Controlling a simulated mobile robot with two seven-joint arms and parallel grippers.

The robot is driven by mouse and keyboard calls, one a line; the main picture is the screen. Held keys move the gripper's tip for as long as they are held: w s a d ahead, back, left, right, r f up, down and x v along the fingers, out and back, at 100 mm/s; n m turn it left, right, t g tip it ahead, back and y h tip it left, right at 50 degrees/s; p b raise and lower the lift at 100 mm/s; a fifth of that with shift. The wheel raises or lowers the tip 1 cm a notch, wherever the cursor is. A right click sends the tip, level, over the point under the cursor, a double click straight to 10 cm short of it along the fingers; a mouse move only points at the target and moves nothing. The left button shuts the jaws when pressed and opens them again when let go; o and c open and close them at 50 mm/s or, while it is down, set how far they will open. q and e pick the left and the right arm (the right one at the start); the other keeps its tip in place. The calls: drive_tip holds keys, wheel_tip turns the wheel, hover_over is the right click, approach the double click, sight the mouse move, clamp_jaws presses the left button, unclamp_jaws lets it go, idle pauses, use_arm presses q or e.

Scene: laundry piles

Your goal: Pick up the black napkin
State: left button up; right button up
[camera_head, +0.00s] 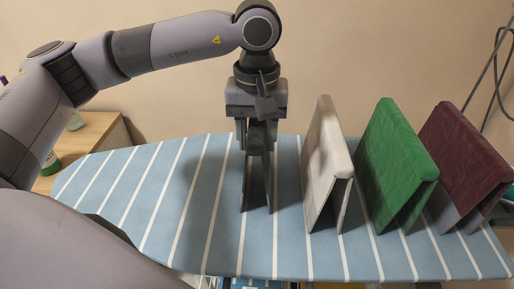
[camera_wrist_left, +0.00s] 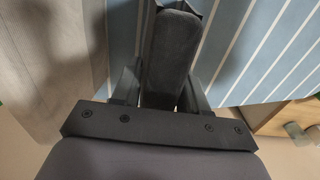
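The black napkin (camera_head: 257,178) stands folded like a narrow tent on the blue-and-white striped ironing board (camera_head: 205,200). My left gripper (camera_head: 257,136) points straight down over its top ridge, with one finger on each side. The fingers are spread and look open around the ridge. In the left wrist view the napkin (camera_wrist_left: 173,55) lies between the two fingers (camera_wrist_left: 163,88), with a narrow gap at its left side. Its lower edges rest on the board. My right gripper is in neither view.
To the right, a white napkin (camera_head: 323,165), a green one (camera_head: 393,160) and a dark red one (camera_head: 465,155) stand folded in a row on the board. A wooden surface (camera_head: 88,135) is behind at the left. The board's left part is clear.

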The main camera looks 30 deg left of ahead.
use_arm(q)
drive_tip(key=c, duration=0.5)
drive_tip(key=shift+c, duration=0.2)
